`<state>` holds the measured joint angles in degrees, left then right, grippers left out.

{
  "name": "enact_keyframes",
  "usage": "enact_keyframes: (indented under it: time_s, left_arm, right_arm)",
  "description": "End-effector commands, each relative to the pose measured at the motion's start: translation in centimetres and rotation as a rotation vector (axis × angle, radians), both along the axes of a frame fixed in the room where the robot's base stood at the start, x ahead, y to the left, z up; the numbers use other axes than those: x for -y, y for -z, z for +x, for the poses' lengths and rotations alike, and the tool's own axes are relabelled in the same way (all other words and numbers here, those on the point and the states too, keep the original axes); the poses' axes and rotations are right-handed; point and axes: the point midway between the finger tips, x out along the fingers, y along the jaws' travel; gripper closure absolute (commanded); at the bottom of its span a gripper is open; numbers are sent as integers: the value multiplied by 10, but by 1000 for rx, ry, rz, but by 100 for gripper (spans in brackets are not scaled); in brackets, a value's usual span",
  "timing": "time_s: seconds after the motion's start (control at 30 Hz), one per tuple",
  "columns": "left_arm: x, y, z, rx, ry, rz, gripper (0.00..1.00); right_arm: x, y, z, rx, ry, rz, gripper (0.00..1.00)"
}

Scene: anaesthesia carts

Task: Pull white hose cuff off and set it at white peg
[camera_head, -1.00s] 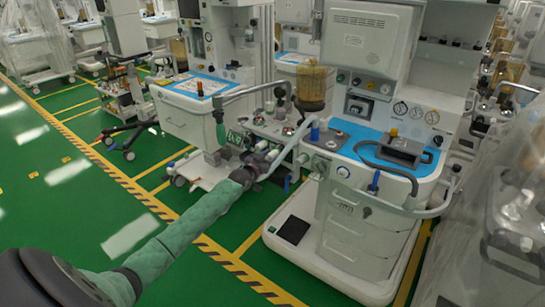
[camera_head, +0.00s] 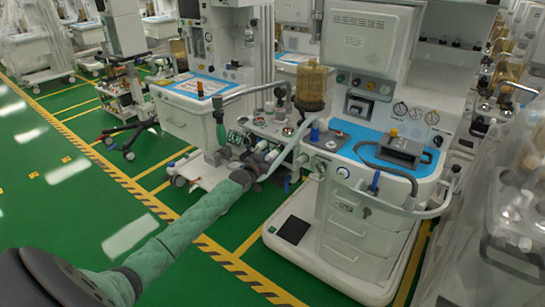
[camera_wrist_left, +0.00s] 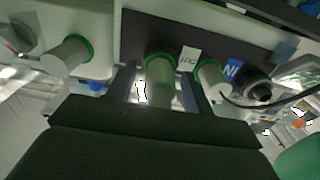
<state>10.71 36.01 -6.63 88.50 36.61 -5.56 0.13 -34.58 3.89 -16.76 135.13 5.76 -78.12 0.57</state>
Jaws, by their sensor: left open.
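My left gripper (camera_head: 272,157) is at the side of the near anaesthesia cart, at the end of my green-sleeved arm. In the left wrist view its two fingers stand apart on either side of a pale cuff (camera_wrist_left: 159,82) with a green ring at its top. I cannot tell whether the fingers touch it. A second white cuff (camera_wrist_left: 212,80) with a green ring is just right of the fingers. A third white cylinder (camera_wrist_left: 68,54) with a green ring is at the left. I cannot tell which one is the peg. My right gripper is not in view.
A white label (camera_wrist_left: 188,56) and a blue label (camera_wrist_left: 233,68) mark the dark panel by the cuffs. A black round fitting (camera_wrist_left: 256,86) with a thin cable is to the right. The near cart (camera_head: 365,225) stands right of the gripper. Green floor (camera_head: 60,215) is clear at left.

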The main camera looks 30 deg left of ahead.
Motion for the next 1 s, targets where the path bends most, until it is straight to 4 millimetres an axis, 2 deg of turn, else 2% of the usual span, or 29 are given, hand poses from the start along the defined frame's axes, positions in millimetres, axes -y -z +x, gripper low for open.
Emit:
enact_keyframes:
  time_s: [0.33, 0.6, 1.0]
  left_arm:
    - [0, 0, 0, 0, 0, 0, 48]
    - [0, 0, 0, 0, 0, 0, 100]
    - [0, -1, -8, -1, 0, 0, 100]
  right_arm:
    - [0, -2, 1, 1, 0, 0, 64]
    - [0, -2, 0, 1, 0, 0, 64]
    - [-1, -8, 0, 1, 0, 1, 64]
